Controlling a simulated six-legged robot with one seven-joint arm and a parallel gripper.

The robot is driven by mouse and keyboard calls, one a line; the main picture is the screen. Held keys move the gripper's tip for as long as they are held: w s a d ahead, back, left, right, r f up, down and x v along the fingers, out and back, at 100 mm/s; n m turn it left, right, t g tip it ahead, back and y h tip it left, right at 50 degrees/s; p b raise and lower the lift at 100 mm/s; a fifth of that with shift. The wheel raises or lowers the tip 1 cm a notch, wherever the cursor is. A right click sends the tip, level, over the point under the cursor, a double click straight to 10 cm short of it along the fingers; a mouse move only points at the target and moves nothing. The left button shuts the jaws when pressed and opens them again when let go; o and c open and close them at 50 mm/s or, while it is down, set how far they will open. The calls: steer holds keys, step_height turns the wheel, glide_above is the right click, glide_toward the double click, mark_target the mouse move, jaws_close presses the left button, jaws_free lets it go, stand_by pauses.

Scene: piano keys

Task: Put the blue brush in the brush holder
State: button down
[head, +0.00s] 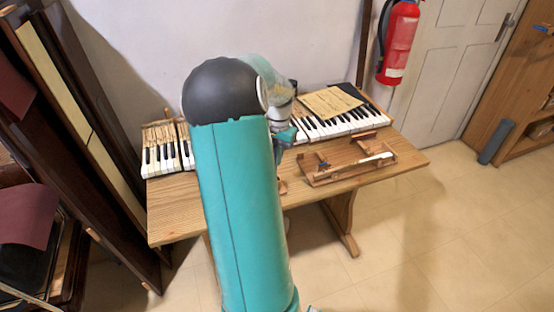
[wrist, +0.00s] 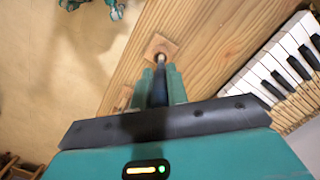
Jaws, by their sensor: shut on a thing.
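My gripper (wrist: 160,80) is shut on the blue brush (wrist: 159,92), whose dark blue handle shows between the teal fingers in the wrist view. The brush's pale end points at a small square wooden block, which looks like the brush holder (wrist: 153,46), on the table. The pale end overlaps a dark spot on the block; I cannot tell whether it is in a hole or above it. In the head view my gripper (head: 284,140) is mostly hidden behind my arm, and the brush cannot be made out. A bit of the small block (head: 283,187) shows beside my arm.
A wooden tray-like part (head: 345,172) lies to the right of my gripper.

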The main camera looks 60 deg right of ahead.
steer(key=shift+s+a, duration=0.15)
steer(key=shift+s, duration=0.05)
steer(key=shift+w+d+f, duration=0.1)
steer(key=shift+d+f, duration=0.1)
steer(key=shift+f, duration=0.8)
steer(key=shift+w+d+f, duration=0.1)
steer(key=shift+d+f, duration=0.05)
steer(key=shift+f, duration=0.85)
steer(key=c, duration=1.4)
jaws_free()
steer(key=shift+s, duration=0.1)
steer(key=shift+o, duration=0.2)
step_height(320, 180, up, 12)
steer(key=d, duration=0.1)
steer(key=shift+d, duration=0.2)
steer(key=shift+a+r, duration=0.1)
